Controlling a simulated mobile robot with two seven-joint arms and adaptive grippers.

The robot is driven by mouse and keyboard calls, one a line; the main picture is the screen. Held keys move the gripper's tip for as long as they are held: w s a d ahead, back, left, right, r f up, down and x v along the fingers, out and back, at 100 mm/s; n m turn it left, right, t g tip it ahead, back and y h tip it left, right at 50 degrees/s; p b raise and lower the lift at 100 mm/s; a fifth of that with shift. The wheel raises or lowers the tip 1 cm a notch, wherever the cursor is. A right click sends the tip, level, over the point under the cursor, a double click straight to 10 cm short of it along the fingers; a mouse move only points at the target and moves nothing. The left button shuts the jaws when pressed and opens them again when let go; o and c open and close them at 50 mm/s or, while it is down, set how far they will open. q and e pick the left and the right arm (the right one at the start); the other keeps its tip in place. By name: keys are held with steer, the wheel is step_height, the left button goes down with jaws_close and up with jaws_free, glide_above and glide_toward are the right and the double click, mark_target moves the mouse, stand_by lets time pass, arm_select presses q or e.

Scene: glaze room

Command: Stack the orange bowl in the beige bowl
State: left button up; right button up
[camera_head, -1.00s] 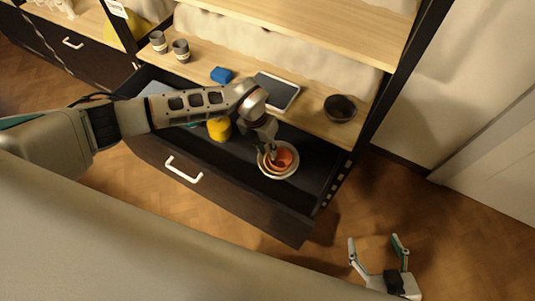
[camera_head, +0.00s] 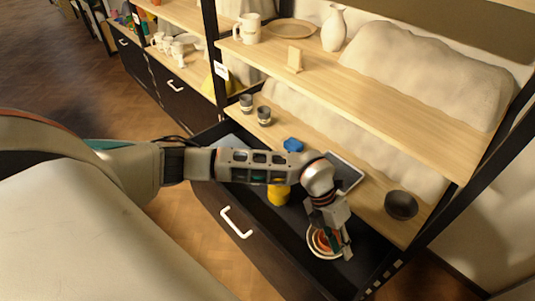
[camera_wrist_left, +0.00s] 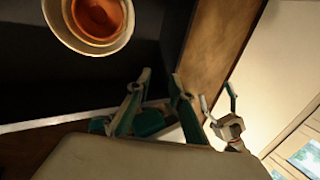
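The beige bowl (camera_head: 314,248) stands in the open dark drawer, and the orange bowl (camera_head: 324,240) sits inside it. In the left wrist view the beige bowl's pale rim (camera_wrist_left: 58,28) surrounds the orange bowl (camera_wrist_left: 98,16), both cut off by the top edge. My left gripper (camera_head: 340,248) is over the bowls' right side in the head view and covers part of them. Its fingers (camera_wrist_left: 158,88) are apart with nothing between them, clear of the bowls in the wrist view. My right gripper (camera_wrist_left: 217,100) shows open and empty in the left wrist view.
A yellow cup (camera_head: 279,194) stands in the drawer (camera_head: 262,248) behind my left forearm. A higher shelf (camera_head: 370,95) overhangs the back.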

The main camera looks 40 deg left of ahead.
arm_select(q)
steer(key=s+d+r+n+h, duration=0.1)
steer(key=s+d+r+h, duration=0.35)
steer(key=d, duration=0.25)
steer(key=s+d+r+n+h, duration=0.25)
steer(key=d+r+h, duration=0.2)
steer(key=d, duration=0.25)
step_height(320, 180, up, 6)
steer(key=n+t+h, duration=0.3)
steer(key=n+t, duration=0.2)
steer(key=w+a+n+t+y, duration=0.45)
steer(key=a+n+t, duration=0.5)
steer(key=n, duration=0.25)
steer(key=a+f+n+t+y, duration=0.2)
steer(key=a+f+n+y, duration=0.45)
steer(key=a+f, duration=0.2)
steer(key=s+a+f+n+g+y, duration=0.5)
steer(key=s+a+f+n, duration=0.1)
steer(key=s+a+f, duration=0.5)
steer(key=shift+s+a+f, duration=0.2)
steer(key=shift+s+f, duration=0.4)
steer(key=shift+s, duration=0.15)
